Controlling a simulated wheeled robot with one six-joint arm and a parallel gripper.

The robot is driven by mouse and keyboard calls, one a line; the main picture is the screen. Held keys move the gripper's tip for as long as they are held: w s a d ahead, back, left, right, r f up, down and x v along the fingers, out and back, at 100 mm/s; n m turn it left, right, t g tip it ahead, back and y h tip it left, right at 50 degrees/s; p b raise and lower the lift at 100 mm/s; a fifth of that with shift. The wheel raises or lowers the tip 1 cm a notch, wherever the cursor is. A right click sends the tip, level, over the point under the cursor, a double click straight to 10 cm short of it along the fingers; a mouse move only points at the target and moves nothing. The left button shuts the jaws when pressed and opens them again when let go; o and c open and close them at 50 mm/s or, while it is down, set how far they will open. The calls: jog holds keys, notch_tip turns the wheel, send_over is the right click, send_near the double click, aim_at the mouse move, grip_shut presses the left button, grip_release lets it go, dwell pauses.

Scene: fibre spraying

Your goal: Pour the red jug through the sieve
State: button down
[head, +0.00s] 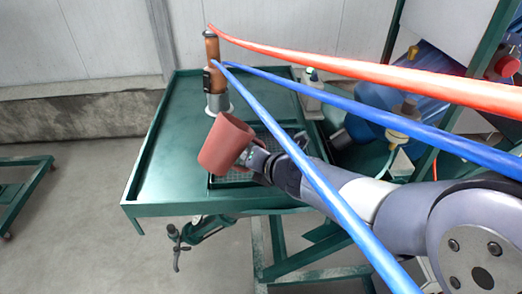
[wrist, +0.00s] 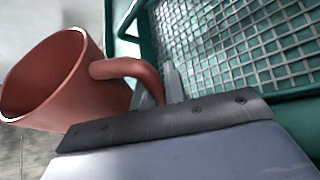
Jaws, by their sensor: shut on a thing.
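The red jug (head: 225,145) is tilted in the head view, above the green table (head: 165,160). My gripper (head: 254,158) is shut on its handle. In the wrist view the red jug (wrist: 75,85) lies to the left with its open mouth facing left. The gripper's fingers (wrist: 160,88) close around the handle. The sieve (wrist: 240,40) is a grey wire mesh set in a green frame, at the upper right of the wrist view. In the head view the sieve (head: 234,180) is partly hidden behind the jug and my arm. I cannot see what is inside the jug.
An orange and grey spray tool (head: 214,75) stands upright on the table behind the jug. Red (head: 380,72) and blue (head: 300,160) hoses cross above my arm. Blue containers (head: 375,95) stand at the right. The table's left side is clear.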

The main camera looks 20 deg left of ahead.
aim_at(233, 149)
jog(key=shift+f+g, duration=0.25)
jog(key=shift+g, duration=0.05)
jog(key=shift+s+a+r+m+g+y+p, duration=0.3)
jog(key=shift+s+m+y+p, duration=0.3)
jog(key=shift+p, duration=0.55)
jog(key=shift+a+r+m+p, duration=0.1)
jog(key=shift+r+m+p, duration=0.2)
jog(key=shift+p, duration=0.15)
jog(key=shift+s+a+r+m+g+p, duration=0.15)
jog(key=shift+r+g+p, duration=0.15)
jog(key=shift+p, duration=0.35)
jog(key=shift+s+a+r+m+g+p, duration=0.1)
jog(key=shift+r+m+g+p, duration=0.1)
jog(key=shift+r+p, duration=0.3)
jog(key=shift+s+a+f+m+y+p, duration=0.15)
jog(key=shift+s+f+m+y+p, duration=0.2)
jog(key=shift+f+m+y, duration=0.25)
jog(key=shift+w+r+m+g+y+p, duration=0.2)
jog(key=shift+r+m+g+y+p, duration=0.25)
jog(key=shift+p, duration=0.2)
dwell(1.0)
jog(key=shift+s+r+m+g+y, duration=0.2)
jog(key=shift+r+m+g+y, duration=0.2)
jog(key=shift+m, duration=0.1)
dwell(0.8)
jog(key=shift+s+a+f+m+y+b, duration=0.2)
jog(key=shift+f+m+y+b, duration=0.15)
jog(key=shift+m+b, duration=0.2)
dwell(0.8)
